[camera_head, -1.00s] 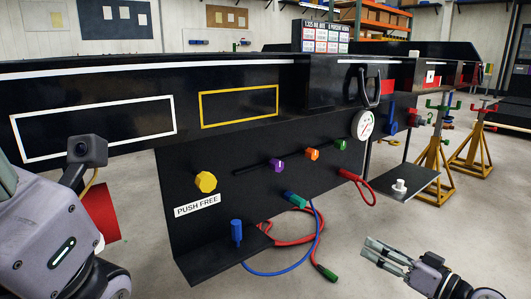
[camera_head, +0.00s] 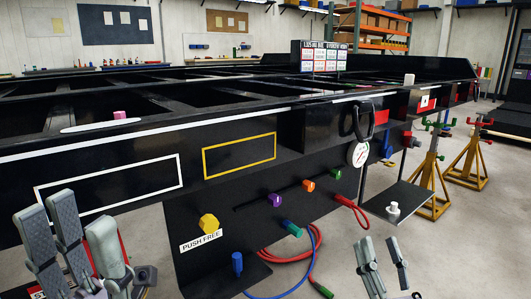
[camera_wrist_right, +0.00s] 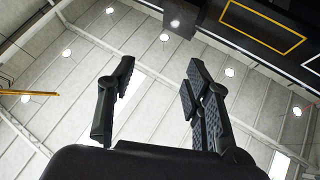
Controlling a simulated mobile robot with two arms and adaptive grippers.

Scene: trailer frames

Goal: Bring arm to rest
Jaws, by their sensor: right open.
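My left gripper (camera_head: 82,208) is at the lower left of the head view, fingers pointing up, in front of the black trailer frame (camera_head: 110,158). Its fingers stand apart with nothing visible between them. My right gripper (camera_head: 379,241) is at the lower right of the head view, fingers up over the grey floor, clear of the panel. It is open and empty. The right wrist view shows its dark fingers (camera_wrist_right: 160,68) wide apart against the ceiling. Both arms behind the grippers are mostly out of view.
The trailer's control panel carries a yellow knob (camera_head: 209,223), a purple knob (camera_head: 274,200), an orange knob (camera_head: 308,186) and a gauge (camera_head: 358,154). Red and blue hoses (camera_head: 318,250) hang below it. A black shelf (camera_head: 400,203) juts out at right. Yellow stands (camera_head: 468,165) are beyond.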

